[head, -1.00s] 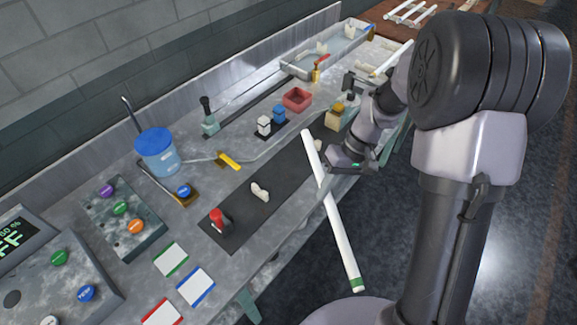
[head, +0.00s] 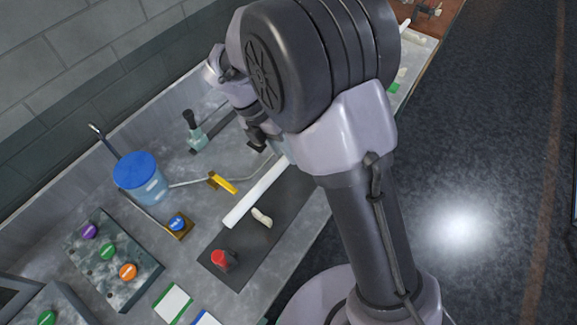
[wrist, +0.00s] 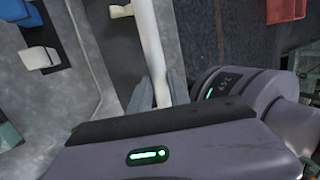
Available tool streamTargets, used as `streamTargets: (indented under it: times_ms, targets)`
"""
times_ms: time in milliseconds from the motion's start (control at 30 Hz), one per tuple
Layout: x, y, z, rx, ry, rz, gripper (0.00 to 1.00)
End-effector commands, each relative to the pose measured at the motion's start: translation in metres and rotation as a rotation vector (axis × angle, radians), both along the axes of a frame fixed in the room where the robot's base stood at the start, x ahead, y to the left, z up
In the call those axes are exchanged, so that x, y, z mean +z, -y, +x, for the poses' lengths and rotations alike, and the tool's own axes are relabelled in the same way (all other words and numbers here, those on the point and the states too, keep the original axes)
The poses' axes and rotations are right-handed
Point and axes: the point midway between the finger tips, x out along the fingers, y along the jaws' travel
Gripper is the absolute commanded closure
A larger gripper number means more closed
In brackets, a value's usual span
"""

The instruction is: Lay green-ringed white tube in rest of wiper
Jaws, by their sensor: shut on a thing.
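The white tube (head: 255,193) slants above the dark mat (head: 290,205) in the head view; my arm hides its upper part. Its green ring cannot be made out for certain. In the wrist view the tube (wrist: 149,38) runs between the fingers of my gripper (wrist: 162,92), which is shut on it. The gripper itself is mostly behind my arm in the head view. A small cream cradle (head: 262,217) stands on the mat just right of the tube's near end. I cannot tell for certain which piece is the wiper's rest.
A red-topped piece (head: 221,260) stands near the tube's low end. A blue-lidded tub (head: 140,178), a yellow-handled piece (head: 222,184) and a button box (head: 112,262) are to the left. A red tray (wrist: 286,10) shows in the wrist view.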

Motion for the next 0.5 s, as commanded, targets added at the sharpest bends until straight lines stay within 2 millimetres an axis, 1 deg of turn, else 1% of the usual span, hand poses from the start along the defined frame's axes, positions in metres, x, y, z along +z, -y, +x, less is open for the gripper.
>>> streamTargets:
  times_ms: [200,267,400,467,500]
  targets:
    - [-0.051,0.0,-0.001,0.004,-0.004,0.0,1.0]
    - [-0.062,0.0,-0.001,0.003,-0.003,0.0,1.0]
    - [-0.092,0.0,-0.001,0.003,-0.003,0.0,1.0]
    - [-0.1,0.0,-0.001,0.001,-0.003,0.0,1.0]
    - [-0.1,0.0,-0.001,0.0,-0.002,0.0,1.0]
